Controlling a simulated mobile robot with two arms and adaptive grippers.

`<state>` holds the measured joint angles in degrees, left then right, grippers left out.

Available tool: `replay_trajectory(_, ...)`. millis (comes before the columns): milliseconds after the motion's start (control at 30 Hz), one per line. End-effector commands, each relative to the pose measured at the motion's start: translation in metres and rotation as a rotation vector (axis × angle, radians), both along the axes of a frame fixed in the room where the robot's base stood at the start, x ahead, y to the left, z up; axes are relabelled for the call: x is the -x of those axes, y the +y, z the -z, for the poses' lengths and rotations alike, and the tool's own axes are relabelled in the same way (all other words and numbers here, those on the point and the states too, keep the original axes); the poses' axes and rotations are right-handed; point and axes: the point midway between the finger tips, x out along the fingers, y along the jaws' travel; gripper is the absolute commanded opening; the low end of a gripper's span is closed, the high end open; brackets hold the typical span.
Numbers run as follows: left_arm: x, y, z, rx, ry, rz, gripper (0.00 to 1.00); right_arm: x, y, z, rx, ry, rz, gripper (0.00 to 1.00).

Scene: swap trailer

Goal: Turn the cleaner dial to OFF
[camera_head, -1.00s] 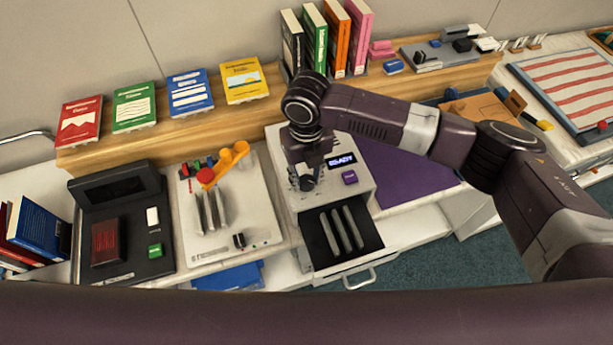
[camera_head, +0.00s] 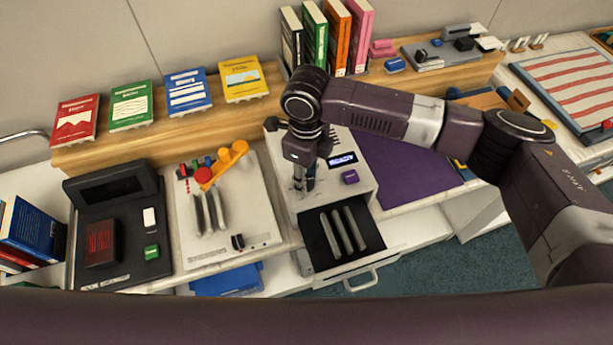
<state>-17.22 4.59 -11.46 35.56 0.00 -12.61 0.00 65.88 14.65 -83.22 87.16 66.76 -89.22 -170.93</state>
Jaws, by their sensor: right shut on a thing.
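The cleaner (camera_head: 362,197) is a white box with a lit display reading READY (camera_head: 342,160) and a purple button (camera_head: 350,177) on its top. My right gripper (camera_head: 304,184) comes down from above onto the left part of the cleaner's top. Its fingers point down and are shut on the dial, which they and the wrist mostly hide. I cannot read the dial's pointer or marks. An open drawer (camera_head: 372,243) with several grey bars sticks out at the cleaner's front. My left gripper is not in view.
A white panel (camera_head: 255,215) with coloured levers and a black device (camera_head: 120,260) stand to the left. A purple mat (camera_head: 405,170) lies to the right under my right arm. Books stand on the wooden shelf (camera_head: 215,120) behind.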

Motion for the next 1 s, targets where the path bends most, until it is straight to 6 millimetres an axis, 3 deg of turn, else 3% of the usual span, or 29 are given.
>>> replay_trajectory(567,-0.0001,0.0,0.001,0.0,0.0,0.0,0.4,-0.003,0.0009,-0.0034,-0.004,-0.008,-0.03,0.05)
replay_trajectory(600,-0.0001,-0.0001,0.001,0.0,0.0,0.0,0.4,-0.0031,0.0009,-0.0034,-0.003,-0.009,-0.03,0.34)
replay_trajectory(700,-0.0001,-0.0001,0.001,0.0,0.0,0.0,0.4,-0.0025,0.0006,-0.0028,-0.003,-0.007,-0.029,0.45)
replay_trajectory(1000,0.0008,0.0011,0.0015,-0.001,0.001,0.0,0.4,-0.001,0.0002,-0.0018,-0.001,-0.003,-0.029,0.47)
